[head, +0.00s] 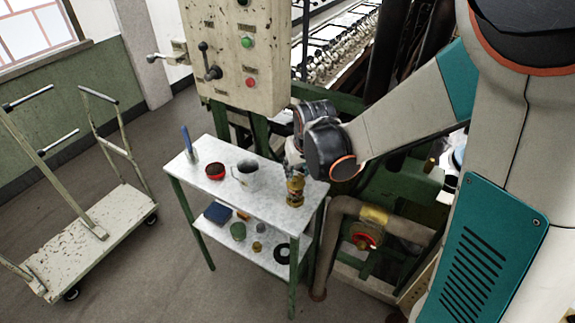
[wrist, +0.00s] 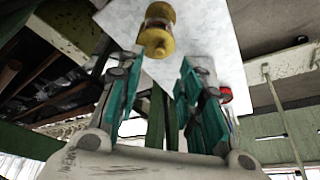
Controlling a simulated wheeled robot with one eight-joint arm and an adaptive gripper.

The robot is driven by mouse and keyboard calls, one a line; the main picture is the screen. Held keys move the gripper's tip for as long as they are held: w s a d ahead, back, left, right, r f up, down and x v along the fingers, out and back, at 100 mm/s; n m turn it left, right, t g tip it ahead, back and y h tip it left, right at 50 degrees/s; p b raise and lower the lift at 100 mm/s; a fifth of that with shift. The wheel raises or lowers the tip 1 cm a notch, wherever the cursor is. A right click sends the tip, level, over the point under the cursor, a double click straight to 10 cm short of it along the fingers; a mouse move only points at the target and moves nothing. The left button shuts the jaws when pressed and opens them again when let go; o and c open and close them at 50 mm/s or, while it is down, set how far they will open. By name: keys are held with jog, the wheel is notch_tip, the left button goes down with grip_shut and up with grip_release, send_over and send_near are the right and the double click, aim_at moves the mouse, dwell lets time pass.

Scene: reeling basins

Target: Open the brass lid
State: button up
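A small brass-coloured container with a red-brown label (head: 295,191) stands upright near the right end of a white marble-topped side table. In the wrist view the yellow brass container (wrist: 157,34) shows just beyond my fingertips, its rounded brass end towards me. I cannot tell clearly where the lid meets the body. My gripper (head: 293,160) is just above the container in the head view, partly hidden by my wrist. In the wrist view my gripper (wrist: 161,62) has its two teal fingers spread apart with nothing between them.
A control panel (head: 232,50) stands behind, a trolley (head: 90,240) at left.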

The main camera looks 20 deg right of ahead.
aim_at(294, 180)
jog(key=b+x, duration=0.1)
jog(key=x, duration=0.5)
jog(key=shift+w+f, duration=0.2)
jog(key=shift+f, duration=0.1)
grip_shut()
